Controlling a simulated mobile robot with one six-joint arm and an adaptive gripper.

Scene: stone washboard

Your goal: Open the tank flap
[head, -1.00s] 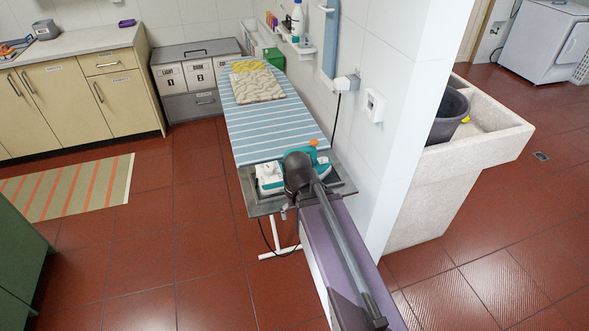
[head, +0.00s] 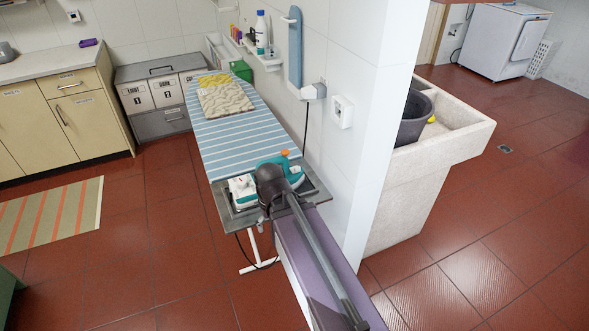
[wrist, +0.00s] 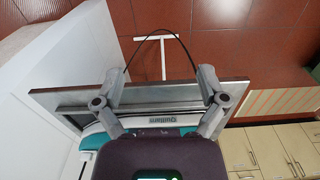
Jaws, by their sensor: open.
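A white and teal iron (head: 243,188) rests on the grey metal plate (head: 314,188) at the near end of the ironing board. An orange part (head: 285,153) stands up at its teal right side. My arm's dark wrist hides the middle of the iron in the head view. I cannot make out the tank flap. In the wrist view my gripper (wrist: 162,72) is open and empty, its two fingers apart over the plate (wrist: 150,92). A teal and white strip of the iron (wrist: 160,121) with upside-down lettering shows beyond the gripper body.
The blue striped ironing board (head: 235,135) bears folded cloths (head: 226,98). A white wall with a socket (head: 342,112) runs close along its right. A stone sink (head: 445,150) with a dark tub stands further right. A cord hangs below the plate.

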